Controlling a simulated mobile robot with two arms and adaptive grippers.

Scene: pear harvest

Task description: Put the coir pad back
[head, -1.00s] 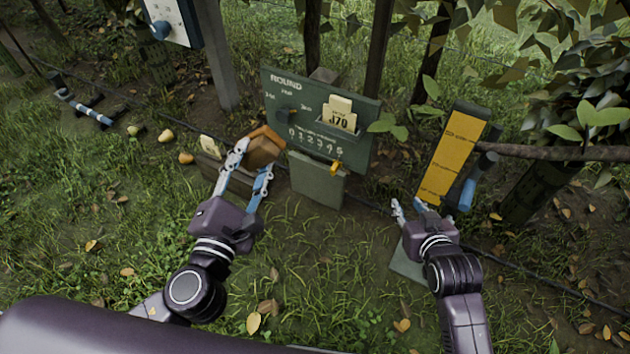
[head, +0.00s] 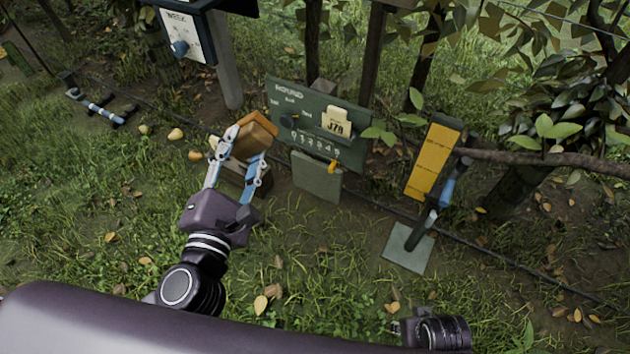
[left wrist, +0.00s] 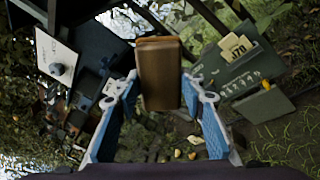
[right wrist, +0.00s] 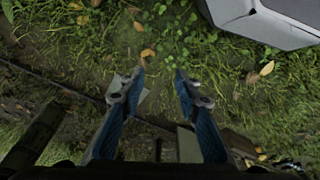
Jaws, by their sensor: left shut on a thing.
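The coir pad (head: 257,132), a brown block with an orange-brown top, is held in my left gripper (head: 244,148). In the left wrist view the pad (left wrist: 160,80) sits upright between the two blue-backed fingers (left wrist: 158,88), which close on its sides. It is held above the ground, in front of and left of the green board (head: 325,122). A low wooden box (head: 232,180) is partly hidden below and behind the left fingers. My right gripper is open and empty in the right wrist view (right wrist: 153,88), over grass; its fingers do not show in the head view.
A yellow panel (head: 433,162) stands on a post with a square base plate (head: 408,248) at right. A grey-green block (head: 317,178) stands below the board. Pears (head: 176,134) lie at left. A white-faced box (head: 187,35) is on a post. The front grass is open.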

